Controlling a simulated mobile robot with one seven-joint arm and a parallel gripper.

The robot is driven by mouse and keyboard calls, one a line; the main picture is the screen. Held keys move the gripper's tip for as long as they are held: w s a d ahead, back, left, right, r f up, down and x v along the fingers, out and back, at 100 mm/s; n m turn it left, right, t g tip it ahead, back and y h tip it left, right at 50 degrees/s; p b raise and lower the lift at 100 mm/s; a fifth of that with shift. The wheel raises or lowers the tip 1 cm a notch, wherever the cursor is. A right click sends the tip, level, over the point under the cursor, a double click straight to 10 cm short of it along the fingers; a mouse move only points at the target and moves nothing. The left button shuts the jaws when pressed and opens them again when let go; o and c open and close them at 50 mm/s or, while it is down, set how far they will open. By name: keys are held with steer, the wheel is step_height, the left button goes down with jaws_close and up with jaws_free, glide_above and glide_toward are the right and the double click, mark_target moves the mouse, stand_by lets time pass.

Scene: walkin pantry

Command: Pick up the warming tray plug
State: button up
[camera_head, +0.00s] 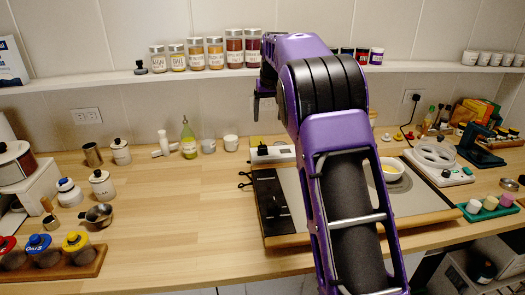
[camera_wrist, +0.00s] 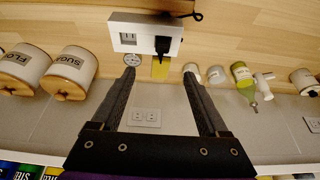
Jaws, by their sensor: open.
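A black plug (camera_wrist: 162,45) sits in the right socket of a white outlet box (camera_wrist: 122,38) in the wrist view, with a black cord near it. I take it to be the warming tray plug. In the head view the outlet box (camera_head: 272,155) stands on the counter behind a flat tray (camera_head: 410,195) with a wooden frame and a black strip. The plug shows there as a small dark shape (camera_head: 262,150). My arm hides part of the tray.
A shelf with spice jars (camera_head: 234,48) runs along the wall near my gripper. A green bottle (camera_head: 189,138) and white cups stand left of the box. A yellow piece (camera_wrist: 160,68) lies beside the box.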

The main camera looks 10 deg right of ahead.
glide_toward(263, 147)
steer(key=x, duration=0.3)
steer(key=shift+s+d+f, duration=0.1)
steer(key=shift+s+d, duration=0.1)
steer(key=shift+s, duration=0.05)
steer(key=shift+w+a+x, duration=0.1)
steer(key=shift+x, duration=1.4)
steer(key=shift+w+a+x, duration=0.1)
steer(key=shift+w+x, duration=0.05)
steer(key=shift+x, duration=1.35)
jaws_close()
